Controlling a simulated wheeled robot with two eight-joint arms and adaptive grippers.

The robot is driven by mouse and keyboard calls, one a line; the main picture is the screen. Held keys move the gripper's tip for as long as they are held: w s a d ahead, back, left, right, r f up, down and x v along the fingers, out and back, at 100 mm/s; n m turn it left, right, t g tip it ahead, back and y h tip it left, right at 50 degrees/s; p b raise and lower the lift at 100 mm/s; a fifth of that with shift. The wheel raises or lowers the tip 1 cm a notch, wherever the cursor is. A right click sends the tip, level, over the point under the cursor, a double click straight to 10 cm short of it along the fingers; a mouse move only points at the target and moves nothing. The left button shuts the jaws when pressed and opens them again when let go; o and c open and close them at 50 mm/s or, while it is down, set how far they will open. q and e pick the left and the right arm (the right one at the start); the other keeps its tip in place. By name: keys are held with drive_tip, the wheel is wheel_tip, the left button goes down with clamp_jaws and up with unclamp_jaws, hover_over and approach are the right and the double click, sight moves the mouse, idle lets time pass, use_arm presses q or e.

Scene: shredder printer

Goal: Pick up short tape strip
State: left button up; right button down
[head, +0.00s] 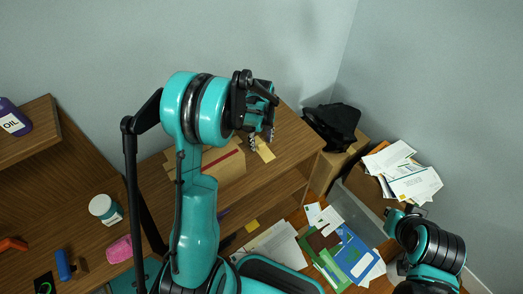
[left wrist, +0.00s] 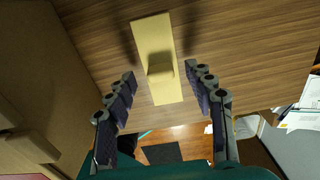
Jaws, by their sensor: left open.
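A short tan tape strip (left wrist: 153,40) lies on the brown wooden shelf top, with a small raised tan part near its middle. In the left wrist view it sits between the fingers of my left gripper (left wrist: 159,76), which is open, with a gap on both sides. In the head view the strip (head: 265,151) shows just below the fingertips of my left gripper (head: 261,138). My right gripper (head: 404,214) is at the lower right by the papers; its fingers are too small to read.
A cardboard box with a red stripe (head: 226,163) stands left of the strip, close to my left gripper. A black bag (head: 333,124) lies on a carton to the right. Papers (head: 405,175) fill a box at the far right; more papers and folders (head: 345,255) lie below.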

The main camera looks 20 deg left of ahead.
use_arm(q)
wheel_tip(320, 180, down, 2)
drive_tip(key=shift+f, duration=0.15)
drive_tip(key=c, duration=1.1)
drive_tip(key=shift+r, duration=0.2)
